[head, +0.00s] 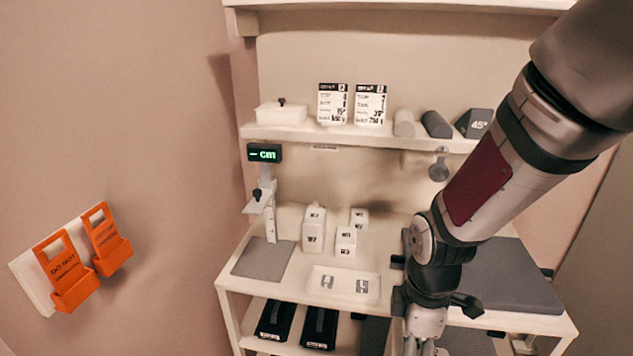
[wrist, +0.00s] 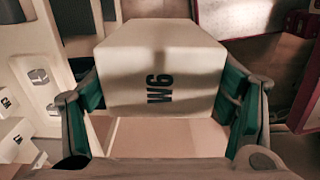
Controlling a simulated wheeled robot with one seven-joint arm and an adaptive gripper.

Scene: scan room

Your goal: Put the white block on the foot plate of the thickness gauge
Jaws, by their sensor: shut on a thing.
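A white block (wrist: 162,62) marked W6 fills the middle of the wrist view. My gripper (wrist: 165,100) is shut on it, with a green-padded finger on each side. In the head view my gripper (head: 420,346) is at the bottom edge, partly cut off, and the held block cannot be made out. The thickness gauge (head: 269,205) stands at the left of the bench, with a lit display (head: 264,153) reading "-- cm" and a sliding arm with a black knob. Its grey foot plate (head: 263,260) lies flat and bare. My gripper is right of and nearer than it.
Several white blocks (head: 314,230) stand right of the gauge. A shallow white tray (head: 343,285) with two marked spots lies at the bench front. A dark grey pad (head: 512,282) is at right, behind my arm. Black bins (head: 319,328) sit below. A shelf (head: 300,130) overhangs the bench.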

